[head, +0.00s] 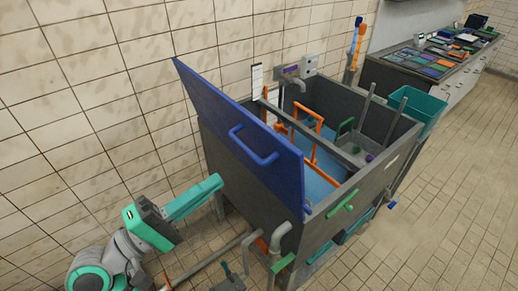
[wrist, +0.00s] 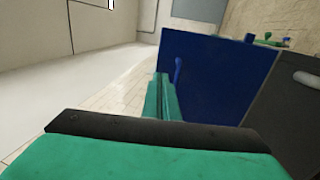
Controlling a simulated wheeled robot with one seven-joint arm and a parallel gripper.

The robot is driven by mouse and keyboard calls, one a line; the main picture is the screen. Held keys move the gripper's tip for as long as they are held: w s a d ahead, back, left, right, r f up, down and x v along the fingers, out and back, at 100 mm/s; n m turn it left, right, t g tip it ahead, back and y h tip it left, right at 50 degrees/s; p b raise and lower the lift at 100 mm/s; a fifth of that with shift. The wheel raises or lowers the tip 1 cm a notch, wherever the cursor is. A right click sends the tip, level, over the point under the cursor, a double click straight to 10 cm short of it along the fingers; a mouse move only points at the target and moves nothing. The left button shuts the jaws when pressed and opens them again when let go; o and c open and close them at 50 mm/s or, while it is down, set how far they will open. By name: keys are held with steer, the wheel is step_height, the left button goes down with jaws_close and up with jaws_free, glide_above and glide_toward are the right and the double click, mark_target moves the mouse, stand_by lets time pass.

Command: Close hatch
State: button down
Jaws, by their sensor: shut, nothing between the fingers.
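The blue hatch (head: 215,105) stands raised along the near-left side of a grey tank (head: 240,190), so the tank's top is open. A blue bar handle (head: 254,149) is on the hatch's outer face. My gripper (head: 219,181) has teal fingers, shut and empty, and appears below and left of the handle in the head view. In the wrist view the closed fingers (wrist: 160,82) point towards the hatch (wrist: 215,80), with the handle (wrist: 178,70) just beyond their tips. I see no clear contact with the hatch.
Inside the tank are orange frames (head: 307,122) and a grey inner box (head: 362,150). A grey pipe (head: 281,238) and a green handle (head: 342,204) stick out from the tank's front. A tiled wall stands behind; the tiled floor at right is clear.

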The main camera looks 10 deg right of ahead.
mark_target(275, 140)
steer(key=x, duration=1.4)
steer(key=shift+r, duration=0.15)
